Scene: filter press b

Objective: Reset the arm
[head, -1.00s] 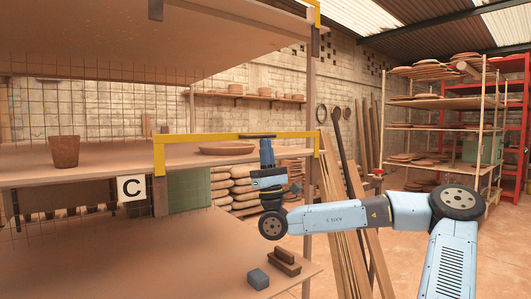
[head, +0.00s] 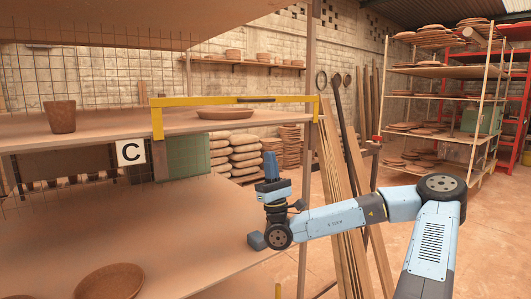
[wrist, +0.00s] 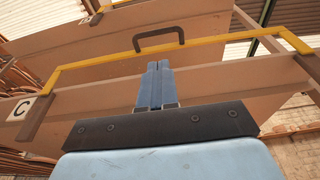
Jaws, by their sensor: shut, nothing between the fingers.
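My gripper (head: 270,158) points upward in front of the rack, with its blue fingers together and empty. In the wrist view the shut fingers (wrist: 155,70) stand side by side, just below a dark handle (wrist: 159,38). The handle sits on a yellow rail (wrist: 95,65) along the shelf edge. In the head view the handle (head: 255,99) is above my fingertips, with a visible gap, on the yellow rail (head: 200,101). My light blue arm reaches in from the lower right, bent at its elbow.
The middle shelf holds a brown pot (head: 60,117) and a flat dish (head: 225,113). A "C" sign (head: 131,152) hangs at its edge. Planks (head: 345,190) lean behind my arm. Floor at right is open.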

